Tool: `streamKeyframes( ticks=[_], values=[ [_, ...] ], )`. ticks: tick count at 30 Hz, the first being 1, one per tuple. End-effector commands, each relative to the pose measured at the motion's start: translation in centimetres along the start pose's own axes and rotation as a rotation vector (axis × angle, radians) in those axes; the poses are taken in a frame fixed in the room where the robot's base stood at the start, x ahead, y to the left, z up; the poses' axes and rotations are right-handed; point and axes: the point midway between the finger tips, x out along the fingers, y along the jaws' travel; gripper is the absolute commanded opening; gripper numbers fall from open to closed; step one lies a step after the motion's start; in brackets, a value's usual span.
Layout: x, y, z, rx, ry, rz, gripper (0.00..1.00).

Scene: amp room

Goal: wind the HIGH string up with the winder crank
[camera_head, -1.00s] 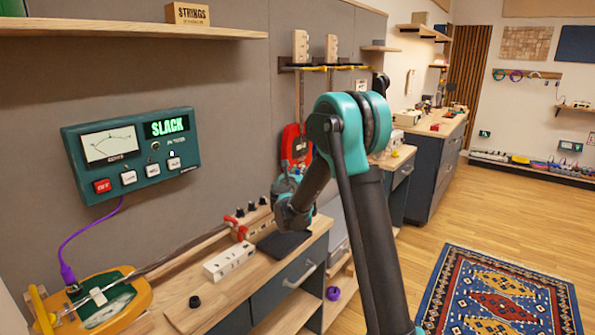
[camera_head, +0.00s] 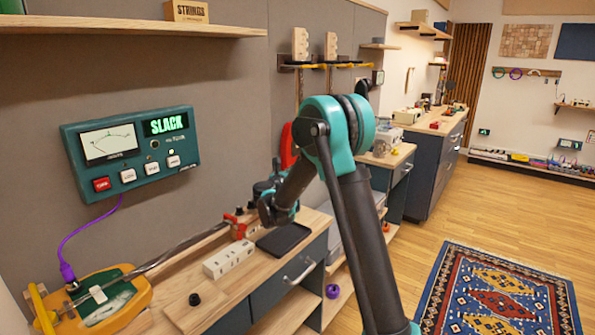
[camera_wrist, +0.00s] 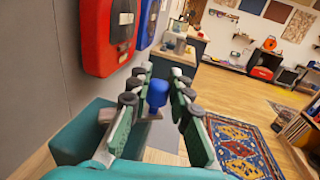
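A yellow-orange stringed instrument (camera_head: 133,290) lies on the wooden bench at lower left in the head view. Its neck runs right towards a red clamp-like part (camera_head: 236,226). A teal tester (camera_head: 130,152) on the wall reads SLACK. In the wrist view a blue knob (camera_wrist: 157,94) stands upright between my gripper's (camera_wrist: 163,77) two fingers. The fingers are spread, with a gap seeming to show at the knob's right. A small grey bar shows beneath it; I cannot tell for certain that this is the winder crank. In the head view my fingers are hidden behind my arm.
A white block (camera_head: 228,261), a dark tray (camera_head: 284,239) and a small black cap (camera_head: 194,299) lie on the bench. Red (camera_wrist: 105,35) and blue cases hang on the wall close to my gripper. The floor near the patterned rug (camera_head: 500,295) is open.

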Motion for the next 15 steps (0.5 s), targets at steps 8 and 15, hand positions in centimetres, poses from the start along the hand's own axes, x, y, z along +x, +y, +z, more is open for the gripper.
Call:
streamKeyframes(
  ticks=[8, 15],
  values=[
    [0.00, 0.01, 0.01, 0.000, 0.000, 0.001, 0.41],
    [-0.27, 0.03, 0.01, 0.000, 0.000, 0.001, 0.41]
  ],
)
